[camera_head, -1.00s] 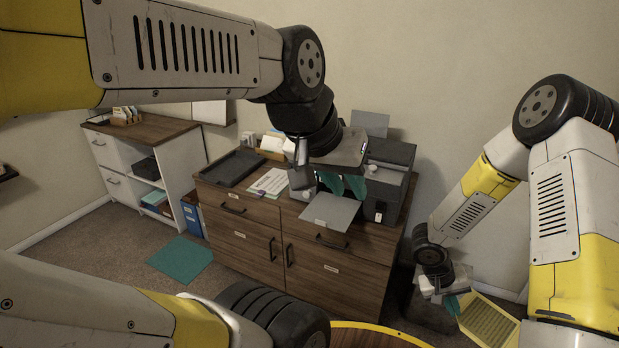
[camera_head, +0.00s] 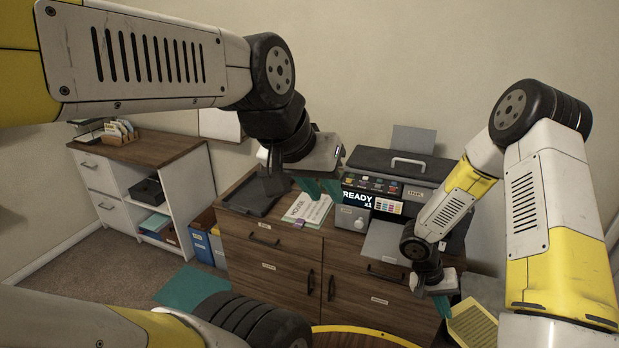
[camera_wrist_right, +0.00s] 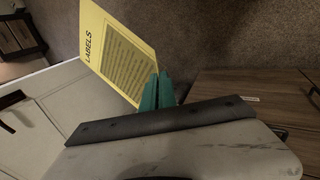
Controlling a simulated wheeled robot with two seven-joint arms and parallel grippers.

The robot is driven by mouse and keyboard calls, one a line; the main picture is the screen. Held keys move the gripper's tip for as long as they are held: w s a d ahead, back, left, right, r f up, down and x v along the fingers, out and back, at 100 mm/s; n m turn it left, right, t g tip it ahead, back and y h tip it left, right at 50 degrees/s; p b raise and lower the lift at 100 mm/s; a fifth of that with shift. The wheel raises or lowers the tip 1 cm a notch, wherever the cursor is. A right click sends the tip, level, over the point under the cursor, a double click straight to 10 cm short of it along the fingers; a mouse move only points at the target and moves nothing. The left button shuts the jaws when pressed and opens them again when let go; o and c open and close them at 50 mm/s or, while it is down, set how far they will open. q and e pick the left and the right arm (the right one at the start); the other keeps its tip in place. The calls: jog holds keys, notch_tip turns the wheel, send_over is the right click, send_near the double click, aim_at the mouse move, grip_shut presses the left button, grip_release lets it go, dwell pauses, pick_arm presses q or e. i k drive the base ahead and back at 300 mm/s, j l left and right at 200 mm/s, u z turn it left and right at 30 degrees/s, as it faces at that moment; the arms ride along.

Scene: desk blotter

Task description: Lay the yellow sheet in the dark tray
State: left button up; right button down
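The yellow sheet (camera_head: 473,325) hangs low at the right of the head view. It also shows in the right wrist view (camera_wrist_right: 120,60), where it reads "LABELS". My right gripper (camera_head: 443,303) is shut on one edge of it, and its teal fingers (camera_wrist_right: 157,92) pinch a corner. The dark tray (camera_head: 238,198) lies on the left part of the wooden cabinet's top. My left arm's wrist hides part of the tray. My left gripper (camera_head: 319,188) has its teal fingers spread apart, with nothing seen between them, above the printed papers beside the tray.
Printed papers (camera_head: 300,213) lie right of the tray. A dark printer (camera_head: 385,180) with an output flap (camera_head: 384,243) stands on the cabinet's (camera_head: 262,268) right. A white shelf unit (camera_head: 118,185) stands at left.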

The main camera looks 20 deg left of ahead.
aim_at(259, 193)
jog(key=i+j, duration=0.1)
jog(key=j, duration=0.6)
jog(key=i+j, duration=0.1)
jog(key=j, duration=0.6)
jog(key=i+j, duration=0.1)
jog(key=j, duration=0.6)
jog(key=i, duration=0.5)
